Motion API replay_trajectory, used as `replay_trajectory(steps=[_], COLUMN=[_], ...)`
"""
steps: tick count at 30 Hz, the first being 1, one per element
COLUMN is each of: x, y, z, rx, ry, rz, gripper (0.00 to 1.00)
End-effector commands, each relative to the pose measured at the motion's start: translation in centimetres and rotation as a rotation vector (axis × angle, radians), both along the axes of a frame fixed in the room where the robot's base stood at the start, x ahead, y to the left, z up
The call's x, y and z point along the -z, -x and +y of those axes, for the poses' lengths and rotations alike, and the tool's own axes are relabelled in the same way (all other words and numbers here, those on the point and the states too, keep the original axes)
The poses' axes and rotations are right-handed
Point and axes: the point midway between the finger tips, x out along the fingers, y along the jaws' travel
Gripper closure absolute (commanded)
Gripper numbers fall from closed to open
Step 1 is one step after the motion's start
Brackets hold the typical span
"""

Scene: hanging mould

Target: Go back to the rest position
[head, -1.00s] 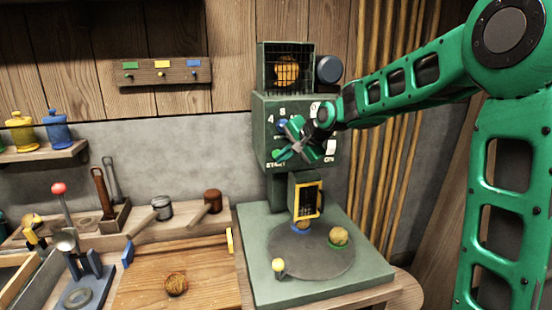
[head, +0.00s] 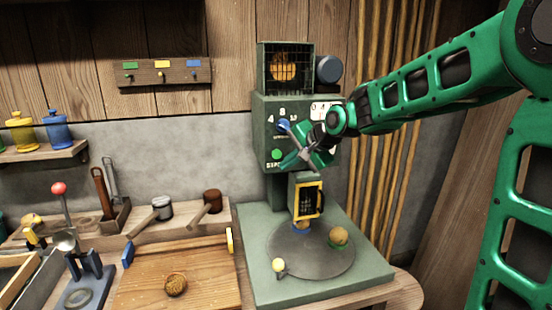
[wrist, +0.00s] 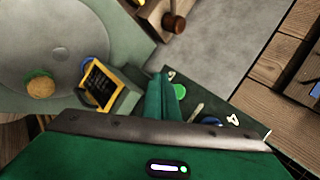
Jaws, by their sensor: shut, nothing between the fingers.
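My gripper (head: 288,163) is in front of the dark green machine (head: 262,130), its fingers pointing down and left. The fingers are shut and empty; the wrist view shows them pressed together (wrist: 163,97). The machine's green button (head: 277,154) sits just beside the fingertips in the head view; whether they touch it cannot be told. It also shows in the wrist view (wrist: 180,91). A blue knob (head: 283,125) with a pale lever is above it. My gripper hides part of the panel's right side.
Below stands a round grey plate (head: 290,262) with a ball on a green ring (head: 338,237) and a yellow-framed mould (head: 307,199) over a blue ring. A wooden board (head: 215,285) with a brown ball lies left. Poles (head: 385,150) stand behind my arm.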

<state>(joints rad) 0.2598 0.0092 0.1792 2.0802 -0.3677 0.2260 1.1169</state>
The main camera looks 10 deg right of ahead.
Motion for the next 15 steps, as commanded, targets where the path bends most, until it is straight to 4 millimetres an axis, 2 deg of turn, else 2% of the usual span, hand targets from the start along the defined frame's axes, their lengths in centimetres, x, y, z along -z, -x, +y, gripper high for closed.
replay_trajectory(steps=[5,8,11,14,15], x=[0.0,0.3,1.2,2.7,3.4], y=[0.0,0.6,2.8,6.7,8.6], z=[0.0,-0.7,-2.9,-6.5,-8.0], rx=[0.0,0.001,-0.004,-0.018,-0.028], ry=[0.001,0.025,0.105,0.227,0.278], rz=[0.001,0.01,0.042,0.108,0.143], gripper=[1.0,1.0,1.0,1.0,1.0])
